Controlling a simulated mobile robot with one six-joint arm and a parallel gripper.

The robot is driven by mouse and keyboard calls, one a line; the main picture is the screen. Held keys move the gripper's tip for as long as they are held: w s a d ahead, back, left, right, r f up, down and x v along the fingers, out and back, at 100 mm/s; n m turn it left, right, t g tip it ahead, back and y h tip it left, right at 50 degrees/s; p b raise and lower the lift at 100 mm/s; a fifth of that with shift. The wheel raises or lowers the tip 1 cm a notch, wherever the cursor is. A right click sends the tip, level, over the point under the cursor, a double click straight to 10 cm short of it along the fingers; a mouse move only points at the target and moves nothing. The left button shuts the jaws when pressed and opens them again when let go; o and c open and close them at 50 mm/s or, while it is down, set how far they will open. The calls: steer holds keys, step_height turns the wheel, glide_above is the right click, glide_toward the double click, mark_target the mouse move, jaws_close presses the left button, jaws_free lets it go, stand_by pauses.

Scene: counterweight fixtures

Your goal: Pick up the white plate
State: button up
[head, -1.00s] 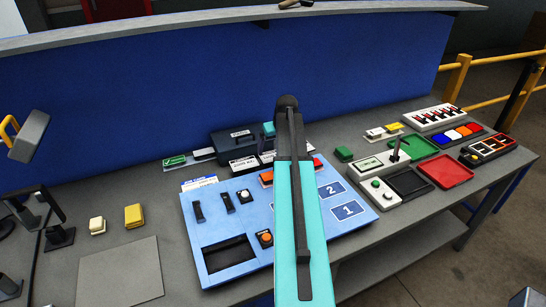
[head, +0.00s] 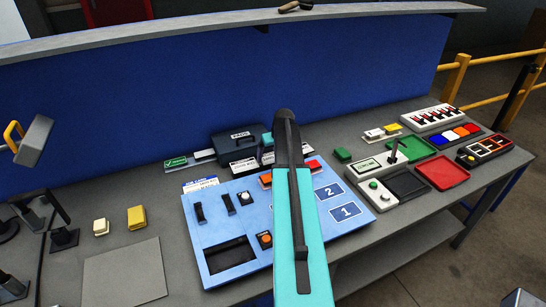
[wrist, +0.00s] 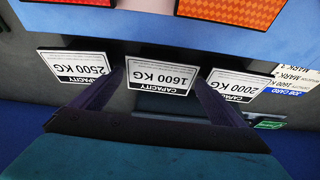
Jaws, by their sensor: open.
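Three white capacity plates stand in a row in the wrist view, upside down: 2500 KG (wrist: 80,65), 1600 KG (wrist: 160,75) and 2000 KG (wrist: 237,88). Which one the task means I cannot tell. My gripper (wrist: 160,82) is open, its two dark fingers reaching toward the row, one on either side of the 1600 KG plate. No contact is visible. In the head view two white plates (head: 244,166) show behind the blue panel, left of my arm. My arm hides the gripper there.
A blue panel (head: 219,215) with switches and orange parts lies in front of the plates. A dark case (head: 236,142) stands behind them, before the blue back wall (head: 120,110). A job card (head: 201,184) lies close by. Red (head: 444,172) and green trays sit right.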

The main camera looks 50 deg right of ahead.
steer(key=shift+f, duration=0.15)
stand_by(0.4)
steer(key=c, duration=0.7)
steer(key=shift+r, duration=0.2)
steer(key=shift+c, duration=0.2)
steer(key=shift+r+b, duration=1.15)
steer(key=shift+r, duration=0.1)
steer(key=shift+a+r, duration=0.1)
steer(key=shift+r, duration=0.2)
steer(key=s+a+b, duration=0.2)
steer(key=s, duration=0.2)
steer(key=s+a+b, duration=0.1)
steer(key=s+a, duration=0.2)
steer(key=s+a+r+b, duration=0.1)
steer(key=s+a+b, duration=0.1)
steer(key=s, duration=0.2)
steer(key=shift+s+a+r+b, duration=0.1)
steer(key=shift+s+a+b, duration=0.15)
steer(key=shift+s+b, duration=0.05)
steer(key=shift+s+a+r+b, duration=0.15)
steer(key=shift+s+a, duration=0.15)
steer(key=shift+s, duration=0.15)
steer(key=shift+s+a+b, duration=0.15)
steer(key=shift+s+a, duration=0.1)
steer(key=shift+s, duration=0.15)
